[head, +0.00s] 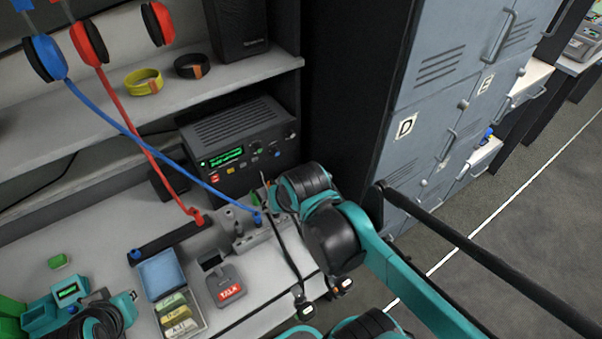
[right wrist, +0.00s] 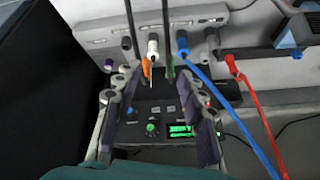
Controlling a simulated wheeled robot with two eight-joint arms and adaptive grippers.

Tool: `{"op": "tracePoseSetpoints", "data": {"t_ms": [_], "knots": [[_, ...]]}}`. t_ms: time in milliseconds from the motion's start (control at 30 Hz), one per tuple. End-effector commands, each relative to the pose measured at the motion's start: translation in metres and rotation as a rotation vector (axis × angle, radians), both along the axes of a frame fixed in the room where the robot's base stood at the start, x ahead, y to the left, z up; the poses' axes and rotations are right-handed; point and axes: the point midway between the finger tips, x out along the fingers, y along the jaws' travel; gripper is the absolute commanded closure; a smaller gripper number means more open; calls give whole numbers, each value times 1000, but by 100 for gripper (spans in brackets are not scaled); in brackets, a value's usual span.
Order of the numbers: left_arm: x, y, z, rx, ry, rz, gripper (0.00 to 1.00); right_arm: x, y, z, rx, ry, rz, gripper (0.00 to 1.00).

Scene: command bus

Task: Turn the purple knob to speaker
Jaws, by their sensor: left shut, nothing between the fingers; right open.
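The purple knob (right wrist: 108,64) is a small round spot on the front of the grey box (right wrist: 85,42) in the right wrist view, too small to read its setting. In the head view I cannot make it out; my right arm covers that end of the grey box (head: 250,240). My right gripper (right wrist: 165,118) is open and empty, its fingers spread in front of the box and radio, apart from the knob. In the head view it is mostly hidden beyond my arm. My left gripper (head: 78,309) is shut and empty at the lower left, far from the box.
A black radio (head: 240,150) with a green display stands behind the box. Blue (head: 145,145) and red (head: 128,125) cords cross the bench. Black leads hang over its front edge. A TALK unit (head: 225,286) and blue tray (head: 162,273) lie left. Lockers (head: 440,90) stand right.

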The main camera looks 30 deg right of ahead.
Motion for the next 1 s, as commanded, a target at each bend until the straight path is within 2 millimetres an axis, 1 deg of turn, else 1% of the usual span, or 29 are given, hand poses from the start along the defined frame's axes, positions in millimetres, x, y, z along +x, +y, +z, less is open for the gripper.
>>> {"op": "tracePoseSetpoints", "data": {"t_ms": [33,100,200,367,500,600,733,833,1000], "knots": [[0,0,15,0,0,0,100,15,-9,14,36,29,-84,59],[0,0,25,0,0,0,100,31,-21,20,91,71,-212,59],[0,0,39,0,0,0,100,54,-39,23,163,130,-397,59],[0,0,62,0,0,0,100,89,-71,15,262,219,-702,59],[0,0,81,0,0,0,100,114,-101,-2,332,287,-971,59],[0,0,92,0,0,0,100,125,-120,-19,367,327,-1141,59],[0,0,100,0,0,0,100,133,-136,-37,394,358,-1297,59],[0,0,103,0,0,0,100,134,-143,-46,403,371,-1359,59],[0,0,99,0,0,0,100,135,-145,-62,406,377,-1385,59]]}}
